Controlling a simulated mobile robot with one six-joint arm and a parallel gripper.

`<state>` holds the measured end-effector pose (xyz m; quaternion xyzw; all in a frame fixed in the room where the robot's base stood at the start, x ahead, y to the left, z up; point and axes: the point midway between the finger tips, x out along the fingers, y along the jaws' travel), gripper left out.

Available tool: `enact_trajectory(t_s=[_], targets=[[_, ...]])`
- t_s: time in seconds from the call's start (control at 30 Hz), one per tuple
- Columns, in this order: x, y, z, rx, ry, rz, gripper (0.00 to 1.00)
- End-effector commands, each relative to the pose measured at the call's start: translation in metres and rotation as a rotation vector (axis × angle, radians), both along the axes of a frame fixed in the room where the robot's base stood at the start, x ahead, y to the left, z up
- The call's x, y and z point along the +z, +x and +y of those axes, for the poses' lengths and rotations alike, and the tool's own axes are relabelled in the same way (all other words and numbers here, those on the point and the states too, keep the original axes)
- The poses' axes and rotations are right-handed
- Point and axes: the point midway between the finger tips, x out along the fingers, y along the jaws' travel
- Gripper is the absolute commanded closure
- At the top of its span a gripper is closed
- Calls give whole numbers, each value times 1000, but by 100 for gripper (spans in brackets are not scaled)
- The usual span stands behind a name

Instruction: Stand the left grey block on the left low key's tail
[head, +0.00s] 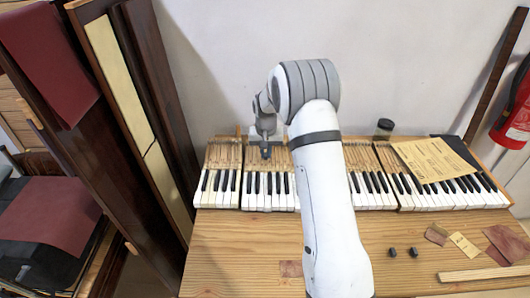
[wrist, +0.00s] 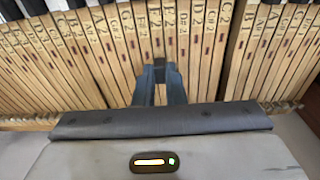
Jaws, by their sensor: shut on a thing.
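My gripper (head: 266,150) is at the keyboard's left part, at the wooden key tails behind the black and white keys. In the wrist view, my gripper (wrist: 160,72) has its two dark fingers closed on a small dark grey block (wrist: 158,68), mostly hidden between them. Lettered wooden key tails (wrist: 108,60) lie under and around the fingers. I cannot tell whether the block touches a tail, or which tail sits low. Two other small dark blocks, a left one (head: 392,252) and a right one (head: 413,252), stand on the table.
A yellowed paper sheet (head: 433,160) lies over the right keys. A dark jar (head: 384,128) stands behind the keys. Paper and leather scraps (head: 463,245) and a wooden strip (head: 485,273) lie at the table's right. The table's front left (head: 235,250) is clear.

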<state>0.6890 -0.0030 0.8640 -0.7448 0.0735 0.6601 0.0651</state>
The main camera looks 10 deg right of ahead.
Motion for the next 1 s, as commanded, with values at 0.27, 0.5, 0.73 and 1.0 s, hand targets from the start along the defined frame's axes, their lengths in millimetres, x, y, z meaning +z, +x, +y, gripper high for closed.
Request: enact_trajectory(t_s=[0.27,0.5,0.73,1.0], targets=[[0,0,0,0,0,0,100],[0,0,0,-1,0,0,100],[-4,0,-1,-1,0,0,100],[-7,0,-1,-1,0,0,100]])
